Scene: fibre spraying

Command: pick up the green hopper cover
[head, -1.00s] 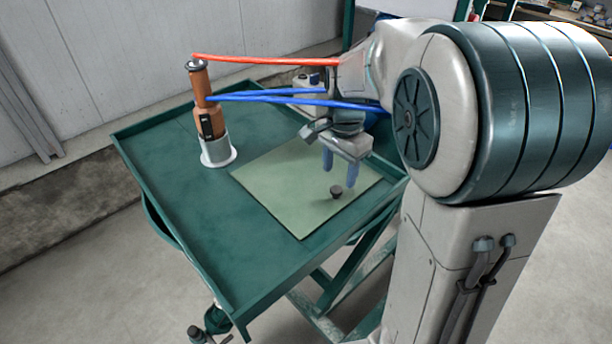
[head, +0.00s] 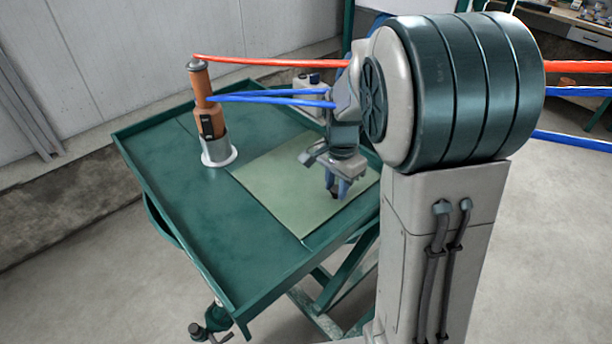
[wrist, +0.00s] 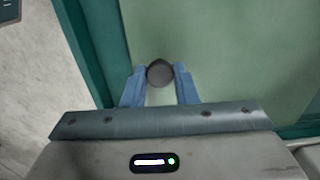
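The green hopper cover (head: 290,190) is a flat, pale green square sheet lying on the green table. It also fills much of the wrist view (wrist: 230,45). A small dark round knob (wrist: 160,73) stands on it near the right side. My gripper (head: 338,190) is low over the cover, pointing down. In the wrist view its two blue fingers (wrist: 161,75) flank the knob closely, one on each side. Whether they touch it is not clear. In the head view the fingers largely hide the knob. The cover still lies flat on the table.
The green table (head: 215,250) has a raised rim (head: 190,258). An orange tool (head: 204,95) stands upright in a grey holder with a white base (head: 217,160), left of the cover. Red (head: 270,61) and blue hoses (head: 270,98) run from it towards my arm. The table's front-left is clear.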

